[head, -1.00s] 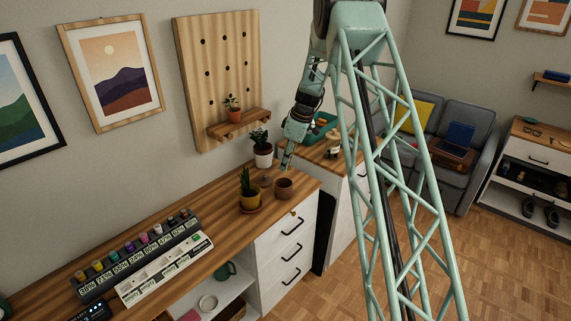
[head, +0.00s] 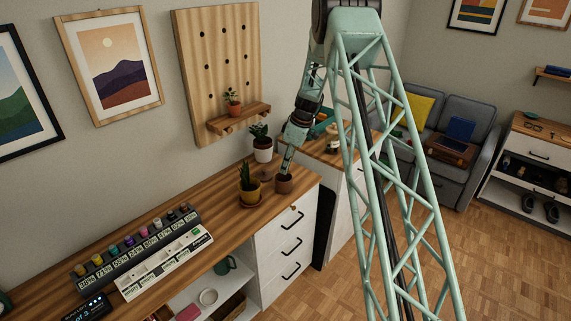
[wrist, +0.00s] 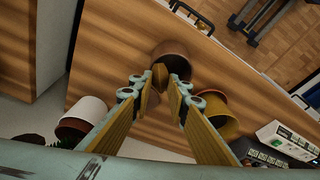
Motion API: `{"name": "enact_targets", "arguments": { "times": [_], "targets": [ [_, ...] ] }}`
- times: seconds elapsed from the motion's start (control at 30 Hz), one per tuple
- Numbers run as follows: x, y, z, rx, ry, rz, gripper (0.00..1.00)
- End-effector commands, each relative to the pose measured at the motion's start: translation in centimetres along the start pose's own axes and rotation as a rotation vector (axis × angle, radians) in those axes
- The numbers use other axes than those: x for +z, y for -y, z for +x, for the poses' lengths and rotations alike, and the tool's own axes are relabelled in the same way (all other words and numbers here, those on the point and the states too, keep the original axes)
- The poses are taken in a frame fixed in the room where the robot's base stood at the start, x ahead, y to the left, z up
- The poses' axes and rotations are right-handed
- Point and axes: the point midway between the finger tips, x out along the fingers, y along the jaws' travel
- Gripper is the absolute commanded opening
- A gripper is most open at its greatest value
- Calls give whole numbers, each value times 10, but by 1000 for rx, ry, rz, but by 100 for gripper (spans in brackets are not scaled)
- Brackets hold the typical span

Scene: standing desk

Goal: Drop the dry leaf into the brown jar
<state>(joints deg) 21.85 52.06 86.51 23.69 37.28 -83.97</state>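The brown jar (head: 283,184) stands near the right end of the wooden desk top. In the wrist view the jar (wrist: 174,55) lies just beyond my fingertips, its mouth facing them. A small tan-brown piece that looks like the dry leaf (wrist: 159,76) shows at the jar's mouth, between and just past the fingertips. I cannot tell if it is falling or resting inside. My gripper (wrist: 160,88) has its two fingers apart, with a clear gap between them. In the head view my gripper (head: 286,170) points down at the jar's mouth. The leaf cannot be made out there.
A rack with several colored-capped bottles (head: 137,247) lies further left. The desk's front edge is close to the jar.

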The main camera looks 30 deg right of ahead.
Motion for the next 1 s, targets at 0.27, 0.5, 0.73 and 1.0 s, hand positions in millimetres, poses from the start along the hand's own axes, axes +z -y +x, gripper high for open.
{"name": "enact_targets", "arguments": {
  "times": [0.27,0.5,0.73,1.0],
  "targets": [
    [3,0,10,0,0,0,13],
    [3,0,11,0,0,0,13],
    [3,0,11,0,0,0,27],
    [3,0,11,0,0,0,32]
  ]
}}
